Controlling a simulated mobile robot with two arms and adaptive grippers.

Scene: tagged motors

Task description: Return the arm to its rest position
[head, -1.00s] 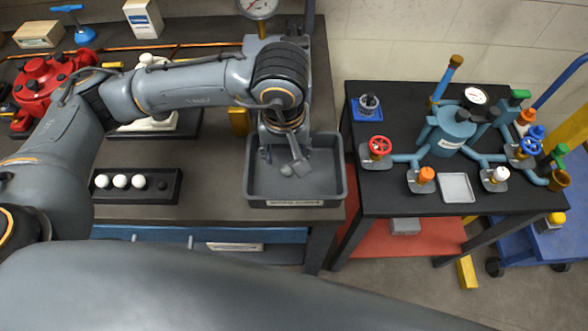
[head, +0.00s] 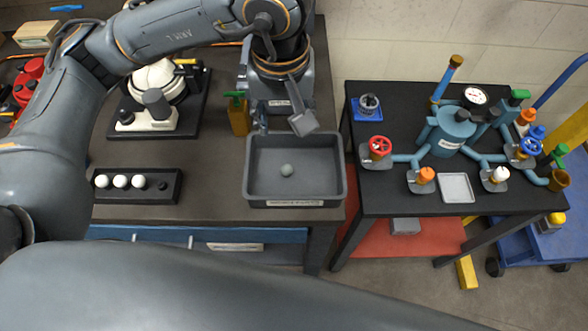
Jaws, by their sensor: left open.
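My left arm comes in from the left and bends over the dark workbench (head: 215,200). My left gripper (head: 282,119) is open and empty, above the back edge of the grey tray (head: 252,190). One finger shows clearly at its right; the other is partly hidden. My right gripper is not in view.
A black rack (head: 148,197) with several white balls stands left of the tray. A white device (head: 155,105) and a green-topped yellow bottle (head: 238,114) stand behind. The right table holds a blue manifold with coloured valves (head: 450,135).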

